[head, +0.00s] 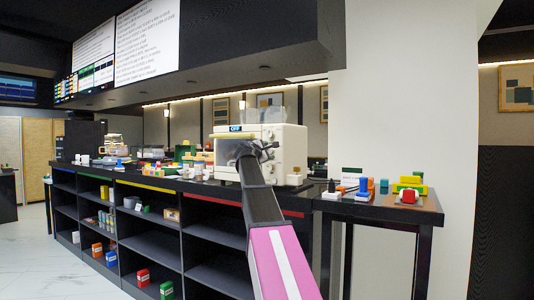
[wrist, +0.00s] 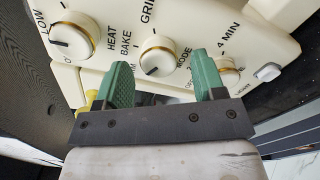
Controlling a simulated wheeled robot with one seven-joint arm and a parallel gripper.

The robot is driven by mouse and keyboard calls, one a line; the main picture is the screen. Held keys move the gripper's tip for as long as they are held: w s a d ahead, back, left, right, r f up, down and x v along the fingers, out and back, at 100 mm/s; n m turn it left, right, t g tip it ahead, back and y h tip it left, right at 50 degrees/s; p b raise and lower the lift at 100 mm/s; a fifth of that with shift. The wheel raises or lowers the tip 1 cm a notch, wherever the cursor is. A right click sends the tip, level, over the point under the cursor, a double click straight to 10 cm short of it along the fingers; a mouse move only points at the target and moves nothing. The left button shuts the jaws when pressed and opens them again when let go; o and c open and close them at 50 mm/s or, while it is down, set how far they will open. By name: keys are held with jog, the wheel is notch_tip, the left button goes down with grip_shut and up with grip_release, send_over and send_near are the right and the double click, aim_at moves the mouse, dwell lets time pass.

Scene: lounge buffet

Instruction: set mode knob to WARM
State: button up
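The mode knob (wrist: 157,55) is the middle of three round cream knobs on the oven's control panel in the wrist view. BAKE and MODE are printed near it, with a cut-off GRIL above. A dark mark shows at its lower edge; the WARM label is mostly hidden, with only a letter M showing. My gripper (wrist: 161,64) is open and empty, its two green fingers either side of the knob in the picture; I cannot tell whether they touch it. In the head view the cream oven (head: 291,150) stands on the counter, my arm reaching its front.
The HEAT knob (wrist: 73,42) is left of the mode knob and the timer knob (wrist: 228,70) right of it. The black counter (head: 325,202) holds many small coloured items, including a red one (head: 408,196). Shelves (head: 155,250) lie below.

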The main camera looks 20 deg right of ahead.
jog(key=v, duration=1.1)
dwell(0.3)
jog(key=s+a+f+m+g+y, duration=0.2)
jog(key=f+m+y, duration=0.15)
jog(key=f, duration=1.65)
jog(key=s+a+f+m+g+y, duration=0.2)
jog(key=f+y, duration=0.2)
jog(key=f, duration=1.6)
jog(key=s+a+f+m+g+y, duration=0.2)
jog(key=s+a+f, duration=0.1)
jog(key=s+f, duration=0.4)
jog(key=s+a+f+m+g+y, duration=0.2)
jog(key=s+f, duration=0.6)
jog(key=f, duration=0.5)
jog(key=s+a+f+m+g+y, duration=0.2)
jog(key=s+a+f+m+g, duration=0.1)
jog(key=s+f, duration=0.5)
notch_tip(320, 180, down, 2)
jog(key=shift+a+f+m+y, duration=0.1)
jog(key=shift+a+m+y, duration=0.3)
jog(key=shift+a, duration=0.7)
